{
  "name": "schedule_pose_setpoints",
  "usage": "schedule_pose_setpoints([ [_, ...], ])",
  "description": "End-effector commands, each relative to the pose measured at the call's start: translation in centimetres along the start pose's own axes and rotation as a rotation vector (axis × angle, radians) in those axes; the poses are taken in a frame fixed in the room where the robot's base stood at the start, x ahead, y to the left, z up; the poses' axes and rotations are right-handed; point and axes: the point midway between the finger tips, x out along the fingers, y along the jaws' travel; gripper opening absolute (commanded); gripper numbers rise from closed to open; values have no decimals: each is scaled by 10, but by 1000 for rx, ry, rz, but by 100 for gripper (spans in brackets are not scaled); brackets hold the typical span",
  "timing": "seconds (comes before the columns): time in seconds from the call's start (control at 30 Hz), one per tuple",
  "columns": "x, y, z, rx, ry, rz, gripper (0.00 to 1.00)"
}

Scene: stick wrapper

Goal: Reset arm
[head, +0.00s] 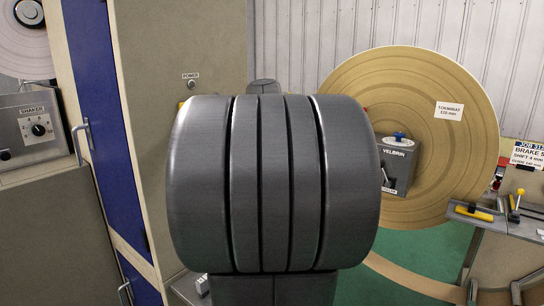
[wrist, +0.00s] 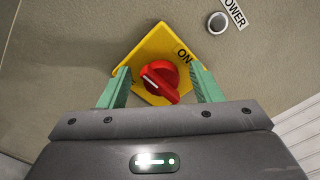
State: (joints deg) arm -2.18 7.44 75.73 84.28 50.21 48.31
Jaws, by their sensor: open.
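My gripper (wrist: 158,80) shows in the wrist view with its two green fingers apart. A red rotary switch (wrist: 158,82) on a yellow plate (wrist: 172,42) lies between and beyond the fingers; I cannot tell whether they touch it. The plate reads "ON" at its right, and the other label is mostly hidden by the left finger. In the head view, my large dark arm joint fills the middle and hides the gripper and nearly all of the switch.
A beige cabinet (head: 180,50) with a small POWER button (head: 191,83) stands behind my arm. Blue doors (head: 105,120) and a SHAKER panel (head: 38,128) are at left. A big tan roll (head: 440,90), a grey VELBRIN box (head: 397,165) and a lever console (head: 500,215) are at right.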

Motion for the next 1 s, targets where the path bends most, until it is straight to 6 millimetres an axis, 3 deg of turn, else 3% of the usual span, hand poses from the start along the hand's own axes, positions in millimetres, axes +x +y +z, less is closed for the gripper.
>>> schedule_pose_setpoints([
  [1.0,0,-11,-2,703,1,0,58],
])
